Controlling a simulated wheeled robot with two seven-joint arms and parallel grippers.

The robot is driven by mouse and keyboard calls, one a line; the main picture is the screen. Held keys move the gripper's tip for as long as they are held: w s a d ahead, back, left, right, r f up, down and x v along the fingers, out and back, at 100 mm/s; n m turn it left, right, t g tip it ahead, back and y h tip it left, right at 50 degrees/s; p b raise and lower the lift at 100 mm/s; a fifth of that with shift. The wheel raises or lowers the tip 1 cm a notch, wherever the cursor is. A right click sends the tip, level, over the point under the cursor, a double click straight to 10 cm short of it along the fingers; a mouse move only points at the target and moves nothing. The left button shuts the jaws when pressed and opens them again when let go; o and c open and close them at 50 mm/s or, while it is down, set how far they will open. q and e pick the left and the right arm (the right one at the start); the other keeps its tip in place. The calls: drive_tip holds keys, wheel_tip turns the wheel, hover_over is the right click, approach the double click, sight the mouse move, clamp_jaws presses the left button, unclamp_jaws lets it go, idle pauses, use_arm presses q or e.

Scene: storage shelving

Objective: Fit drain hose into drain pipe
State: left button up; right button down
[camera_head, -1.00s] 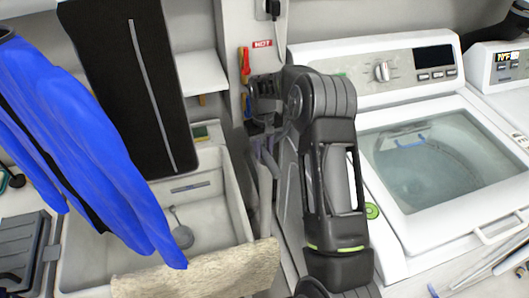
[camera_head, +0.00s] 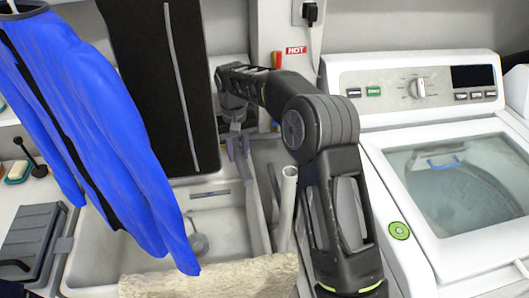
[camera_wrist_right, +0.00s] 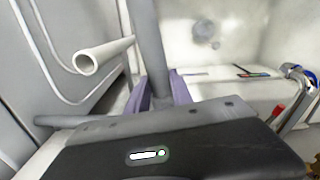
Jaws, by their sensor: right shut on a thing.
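The white drain pipe (camera_head: 287,208) stands upright between the sink and the washing machine. Its open round end shows in the right wrist view (camera_wrist_right: 88,62), left of the hose. The grey drain hose (camera_wrist_right: 149,45) runs between the purple fingers of my right gripper (camera_wrist_right: 160,92), which is shut on it. In the head view my right gripper (camera_head: 238,148) points down over the sink's right side, left of the pipe and apart from it. The hose's end and its fit with the gripper are hard to make out there.
The washing machine (camera_head: 405,170) stands at the right. The sink (camera_head: 232,238) is at the left, with a blue jacket (camera_head: 110,135) and a black garment (camera_head: 150,90) hanging over it. A beige towel (camera_head: 215,277) lies over its front edge.

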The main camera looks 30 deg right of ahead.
use_arm(q)
drive_tip(key=shift+f, duration=0.3)
use_arm(e)
drive_tip(key=shift+w+a, duration=0.2)
drive_tip(key=shift+a, duration=0.45)
drive_tip(key=shift+w+a, duration=0.25)
drive_tip(key=shift+a, duration=0.35)
drive_tip(key=shift+w+a, duration=0.2)
drive_tip(key=shift+a, duration=0.45)
